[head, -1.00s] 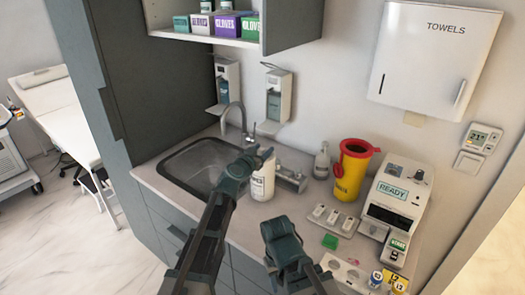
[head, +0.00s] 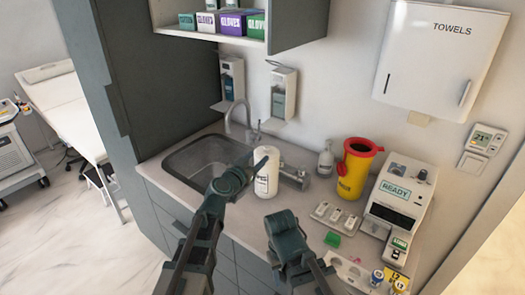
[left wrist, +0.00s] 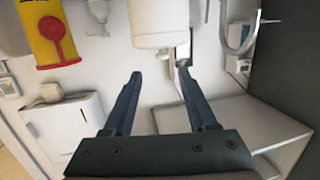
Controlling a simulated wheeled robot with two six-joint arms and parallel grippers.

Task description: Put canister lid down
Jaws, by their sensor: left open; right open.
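The white canister (head: 267,178) stands upright on the counter just right of the sink. In the left wrist view the canister (left wrist: 157,18) shows at the top edge, beyond the fingers. My left gripper (head: 250,164) is close to the left of the canister's upper part; its two fingers (left wrist: 160,85) are spread with nothing between them. My right gripper (head: 282,222) is over the counter's front part, in front of the canister and empty; its fingertips are hard to see.
The sink (head: 188,186) with its tap lies left of the canister. A yellow sharps bin (head: 352,175) with a red top, a small bottle (head: 325,162), a tray (head: 334,218), a green block (head: 332,239) and the READY machine (head: 396,205) stand to the right.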

